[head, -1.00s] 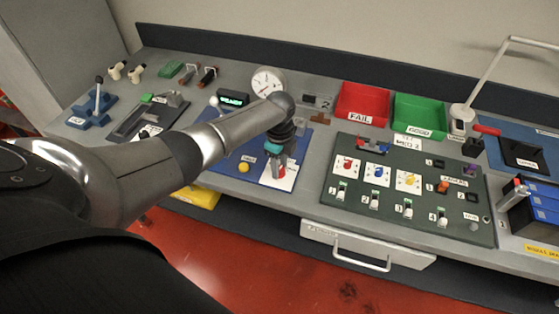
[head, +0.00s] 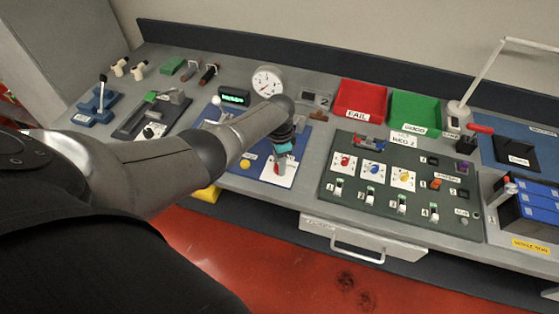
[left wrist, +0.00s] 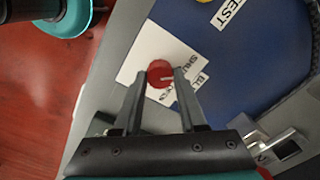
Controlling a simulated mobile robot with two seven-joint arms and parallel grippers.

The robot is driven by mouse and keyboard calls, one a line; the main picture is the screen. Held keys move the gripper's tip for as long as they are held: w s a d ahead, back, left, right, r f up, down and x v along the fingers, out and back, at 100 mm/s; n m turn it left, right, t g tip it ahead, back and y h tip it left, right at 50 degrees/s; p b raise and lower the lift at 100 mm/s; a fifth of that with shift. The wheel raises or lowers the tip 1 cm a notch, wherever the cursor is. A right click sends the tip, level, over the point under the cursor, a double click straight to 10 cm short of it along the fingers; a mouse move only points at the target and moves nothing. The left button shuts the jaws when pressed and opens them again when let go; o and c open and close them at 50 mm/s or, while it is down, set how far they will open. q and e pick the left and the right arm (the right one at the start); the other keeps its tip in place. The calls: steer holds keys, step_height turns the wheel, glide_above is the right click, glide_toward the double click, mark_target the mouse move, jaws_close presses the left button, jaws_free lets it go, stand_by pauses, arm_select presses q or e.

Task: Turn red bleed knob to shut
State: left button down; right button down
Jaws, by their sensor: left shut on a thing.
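The red bleed knob (left wrist: 160,74) is round with a white pointer line. It sits on a white card lettered SHUT and, partly hidden, BLEED (left wrist: 190,66), on a blue panel (left wrist: 245,70). My left gripper (left wrist: 161,76) has its two fingers on either side of the knob and is shut on it. In the head view my left gripper (head: 278,162) comes down over the white card (head: 285,178), and it largely hides the red knob (head: 277,169). My right gripper is not in view.
A dial gauge (head: 267,81) and a green-lit display (head: 234,97) stand behind the gripper. A yellow button (head: 245,164) is left of it. A green switch panel (head: 335,190) lies to the right, with a red bin (head: 360,100) and a green bin (head: 414,112) behind.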

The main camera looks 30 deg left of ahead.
arm_select(q)
steer(key=shift+n, duration=0.7)
steer(key=shift+c, duration=2.3)
jaws_free()
steer(key=shift+r+p, duration=0.35)
steer(key=shift+p, duration=0.05)
step_height(320, 180, up, 14)
steer(key=p, duration=0.3)
steer(key=shift+r, duration=0.25)
